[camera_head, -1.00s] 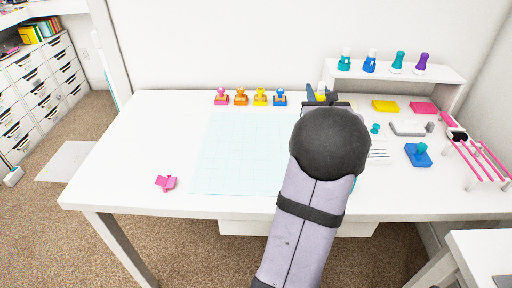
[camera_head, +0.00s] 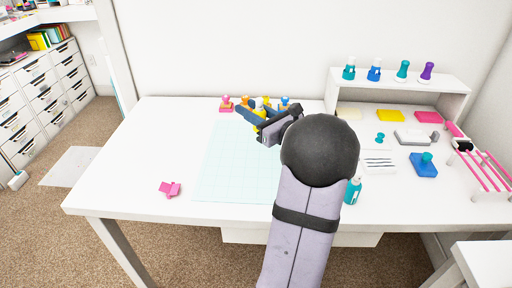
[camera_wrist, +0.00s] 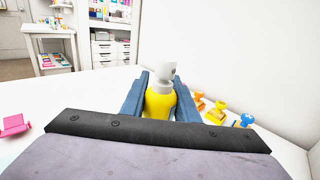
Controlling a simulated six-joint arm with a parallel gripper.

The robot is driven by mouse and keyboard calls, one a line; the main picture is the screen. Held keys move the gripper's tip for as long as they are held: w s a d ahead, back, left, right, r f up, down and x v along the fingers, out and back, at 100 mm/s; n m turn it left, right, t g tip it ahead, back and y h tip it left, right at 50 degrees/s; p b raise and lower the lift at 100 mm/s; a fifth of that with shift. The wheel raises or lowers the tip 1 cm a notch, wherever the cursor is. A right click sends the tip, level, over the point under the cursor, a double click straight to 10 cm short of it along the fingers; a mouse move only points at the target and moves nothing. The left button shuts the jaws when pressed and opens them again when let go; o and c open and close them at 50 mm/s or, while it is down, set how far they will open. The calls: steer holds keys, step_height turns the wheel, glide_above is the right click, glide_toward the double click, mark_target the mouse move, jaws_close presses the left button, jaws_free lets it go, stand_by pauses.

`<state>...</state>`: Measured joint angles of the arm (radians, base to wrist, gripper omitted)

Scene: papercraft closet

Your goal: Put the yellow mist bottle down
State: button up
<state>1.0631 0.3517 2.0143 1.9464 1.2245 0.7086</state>
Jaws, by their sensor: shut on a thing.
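The yellow mist bottle (camera_wrist: 158,103) with its white-grey top stands between my gripper's two blue fingers in the wrist view. My gripper (camera_head: 259,112) is shut on it, over the back of the table near the far edge of the pale grid mat (camera_head: 225,165). The bottle (camera_head: 261,104) looks upright, and my gripper hides much of it in the head view. I cannot tell whether its base touches the table.
Several stamps stand along the back, including a pink one (camera_head: 227,103). A pink object (camera_head: 170,188) lies at the front left. A teal bottle (camera_head: 353,191) is beside my arm.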

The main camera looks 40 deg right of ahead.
steer(key=shift+f+b, duration=0.7)
steer(key=shift+f, duration=3.95)
steer(key=shift+f, duration=0.1)
steer(key=shift+f, duration=0.15)
steer(key=o, duration=1)
steer(key=shift+r, duration=0.2)
steer(key=shift+r, duration=0.2)
steer(key=s, duration=0.5)
steer(key=shift+s+d+f, duration=0.1)
steer(key=shift+s, duration=0.15)
steer(key=shift+c, duration=0.9)
